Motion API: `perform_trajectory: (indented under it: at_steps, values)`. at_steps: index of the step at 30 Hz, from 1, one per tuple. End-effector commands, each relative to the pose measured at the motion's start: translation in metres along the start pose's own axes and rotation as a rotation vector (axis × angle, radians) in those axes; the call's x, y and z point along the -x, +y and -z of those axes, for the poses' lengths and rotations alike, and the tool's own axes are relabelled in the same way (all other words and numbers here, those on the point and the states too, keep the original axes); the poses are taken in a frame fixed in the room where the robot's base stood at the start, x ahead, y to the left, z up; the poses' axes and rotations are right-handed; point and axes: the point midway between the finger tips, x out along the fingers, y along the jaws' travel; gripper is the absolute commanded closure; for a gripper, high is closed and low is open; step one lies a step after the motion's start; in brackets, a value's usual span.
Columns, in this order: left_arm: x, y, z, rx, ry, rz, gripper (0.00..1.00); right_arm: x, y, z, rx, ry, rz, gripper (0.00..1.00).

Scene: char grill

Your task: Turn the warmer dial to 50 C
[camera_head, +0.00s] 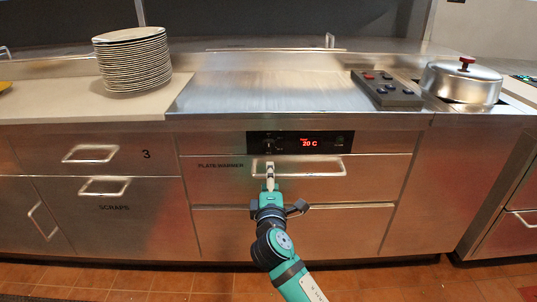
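The plate warmer's black control panel (254,144) is on the front of the steel counter. Its red display (310,142) reads 20 C. A dark, small dial (268,142) seems to sit left of the display, but its pointer is too small to read. My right gripper (270,166) is just below the panel, in front of the warmer drawer's handle, with its fingers pointing up towards the dial. The fingers look narrow from here; whether they are open or shut, or touch anything, I cannot tell. My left gripper is out of view.
The warmer drawer handle (325,169) sticks out below the panel. A plate stack (133,62) stands on the counter at left. A control box with buttons (386,90) and a lidded steel pot (461,82) are at right. The steel top between is clear.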

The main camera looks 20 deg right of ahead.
Motion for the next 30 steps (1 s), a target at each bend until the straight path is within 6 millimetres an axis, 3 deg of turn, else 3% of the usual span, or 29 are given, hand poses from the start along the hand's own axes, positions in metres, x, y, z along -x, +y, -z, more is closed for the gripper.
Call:
perform_trajectory:
  at_steps: [12, 18, 24, 30]
  values:
    - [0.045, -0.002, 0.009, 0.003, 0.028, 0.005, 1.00, -0.093, -0.002, 0.000, -0.001, 0.000, 0.000, 0.44]
    - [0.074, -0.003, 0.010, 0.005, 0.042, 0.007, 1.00, -0.129, -0.002, 0.000, -0.002, 0.001, 0.001, 0.44]
    - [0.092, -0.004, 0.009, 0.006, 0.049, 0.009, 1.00, -0.147, -0.002, 0.001, -0.002, 0.002, 0.002, 0.44]
    - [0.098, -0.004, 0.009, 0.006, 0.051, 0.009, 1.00, -0.151, -0.002, 0.001, -0.003, 0.002, 0.003, 0.44]
